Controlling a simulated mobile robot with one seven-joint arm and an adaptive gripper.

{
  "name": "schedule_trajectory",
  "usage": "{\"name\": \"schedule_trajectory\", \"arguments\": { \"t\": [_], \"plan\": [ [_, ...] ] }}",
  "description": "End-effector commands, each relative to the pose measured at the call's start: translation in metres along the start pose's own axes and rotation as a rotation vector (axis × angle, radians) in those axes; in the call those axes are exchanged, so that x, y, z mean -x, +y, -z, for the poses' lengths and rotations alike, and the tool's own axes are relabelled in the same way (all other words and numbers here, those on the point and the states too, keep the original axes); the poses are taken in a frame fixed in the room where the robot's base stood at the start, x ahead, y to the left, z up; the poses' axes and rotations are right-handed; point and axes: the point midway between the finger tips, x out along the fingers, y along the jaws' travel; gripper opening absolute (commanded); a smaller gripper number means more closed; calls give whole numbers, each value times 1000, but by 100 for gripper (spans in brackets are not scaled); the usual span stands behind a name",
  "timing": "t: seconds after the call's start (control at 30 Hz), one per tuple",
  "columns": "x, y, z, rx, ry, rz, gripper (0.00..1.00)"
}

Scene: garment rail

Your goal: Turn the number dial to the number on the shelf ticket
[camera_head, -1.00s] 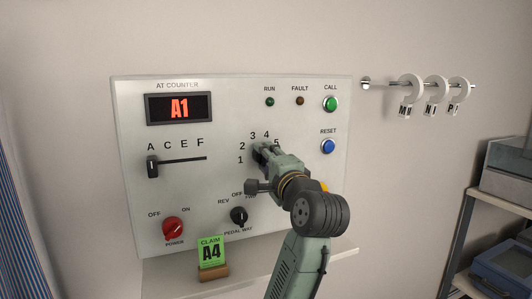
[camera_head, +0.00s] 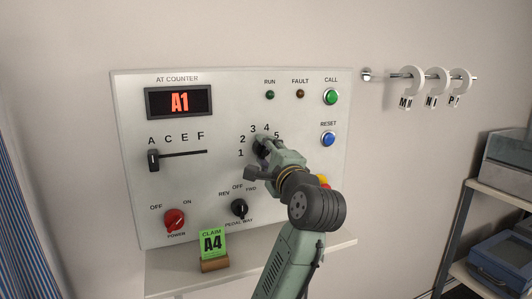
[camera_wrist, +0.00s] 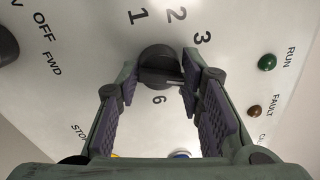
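The number dial (camera_wrist: 158,66) is a dark round knob on the white panel, ringed by numbers. In the wrist view 1, 2, 3 and 6 show; 4 and 5 are hidden behind a finger. Its pale pointer mark faces that finger, and I cannot tell the exact number. My gripper (camera_head: 262,153) is at the dial, covering most of it in the head view. The wrist view shows my gripper (camera_wrist: 161,76) open, one finger on each side of the dial; contact is unclear. The green shelf ticket (camera_head: 212,243) reads A4 and stands upright in a wooden holder.
The panel also bears a display (camera_head: 179,102) reading A1, a letter slider (camera_head: 153,160) at A, a red power knob (camera_head: 174,220) and a pedal way knob (camera_head: 239,208). A narrow shelf (camera_head: 165,267) juts out below. A rail with letter tags (camera_head: 437,78) is at right.

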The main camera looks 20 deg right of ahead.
Motion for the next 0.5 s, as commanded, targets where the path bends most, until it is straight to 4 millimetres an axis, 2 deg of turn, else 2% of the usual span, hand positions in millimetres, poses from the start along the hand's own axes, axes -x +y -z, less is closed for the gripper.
{"name": "schedule_trajectory", "arguments": {
  "t": [0.27, 0.5],
  "plan": [
    [0, 2, 1, 0, 1, -5, 53],
    [0, 1, 0, 0, 0, -3, 53]
  ]
}}
